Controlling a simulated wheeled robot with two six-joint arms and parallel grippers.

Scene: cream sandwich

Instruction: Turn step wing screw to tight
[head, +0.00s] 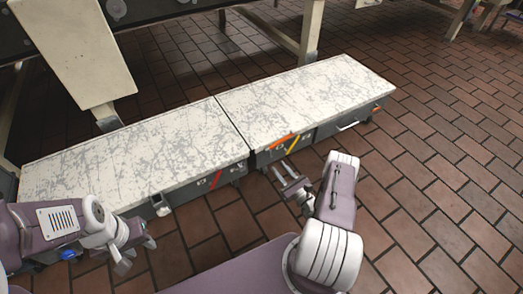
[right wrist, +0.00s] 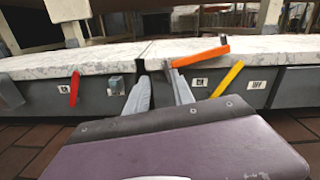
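The long low step has a scuffed white top (head: 310,95) and a dark grey front, in two sections meeting at a seam. An orange bar (head: 281,142), which may be the wing screw, sticks out near the seam; it also shows in the right wrist view (right wrist: 200,52). A yellow lever (right wrist: 227,79) is right of it and a red lever (right wrist: 74,88) is on the left section. My right gripper (head: 282,168) is open and empty, its fingers pointing at the front just below the orange bar. My left gripper (head: 137,255) looks open and empty, short of the left section.
A small grey block (right wrist: 117,85) is on the front left of the seam. Pale frame legs (head: 80,50) stand behind the step. The brick floor (head: 430,180) to the right is clear.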

